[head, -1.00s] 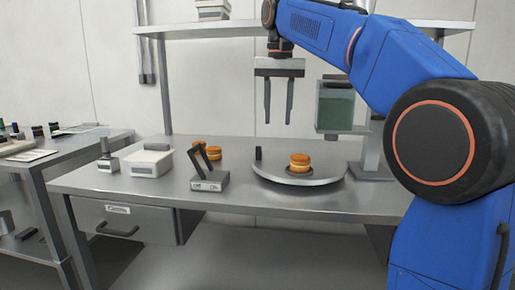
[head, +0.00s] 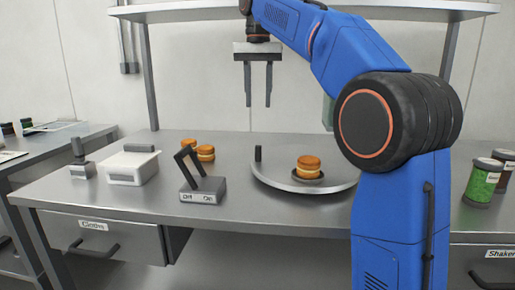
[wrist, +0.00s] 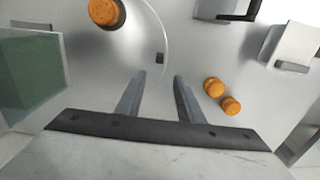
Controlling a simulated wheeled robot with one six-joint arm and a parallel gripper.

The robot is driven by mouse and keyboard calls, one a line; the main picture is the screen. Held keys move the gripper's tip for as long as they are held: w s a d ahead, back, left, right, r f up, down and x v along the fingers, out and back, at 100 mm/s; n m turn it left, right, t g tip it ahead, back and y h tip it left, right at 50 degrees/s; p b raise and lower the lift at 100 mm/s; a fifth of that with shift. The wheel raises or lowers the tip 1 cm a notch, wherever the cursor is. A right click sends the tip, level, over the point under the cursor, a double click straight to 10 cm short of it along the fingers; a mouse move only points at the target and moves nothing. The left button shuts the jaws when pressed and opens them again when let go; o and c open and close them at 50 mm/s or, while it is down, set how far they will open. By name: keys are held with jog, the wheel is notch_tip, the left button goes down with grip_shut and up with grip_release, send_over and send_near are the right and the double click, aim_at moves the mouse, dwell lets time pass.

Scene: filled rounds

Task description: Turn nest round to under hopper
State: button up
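A round grey turntable (head: 275,181) stands on the bench, with a small dark upright peg (head: 258,153) at its left rim. A filled orange-brown round (head: 309,164) sits in a dark nest (head: 308,178) on its front right part. The hopper (head: 327,112) is mostly hidden behind my blue arm; its green-filled box (wrist: 30,75) shows at the left of the wrist view, apart from the nest. My gripper (head: 257,104) hangs open and empty above the back of the turntable, pointing down. In the wrist view its fingers (wrist: 158,80) are spread with nothing between them.
Several orange rounds (head: 205,153) lie behind the dark lever switch (head: 203,190) marked Off and On. A white lidded box (head: 133,167) and a stamp-like tool (head: 80,165) stand at left. Green shaker cans (head: 484,182) stand at right. A shelf (head: 180,11) runs above.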

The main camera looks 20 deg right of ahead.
aim_at(258, 146)
notch_tip(258, 146, down, 16)
jog(key=shift+r, duration=0.1)
dwell(0.5)
grip_shut()
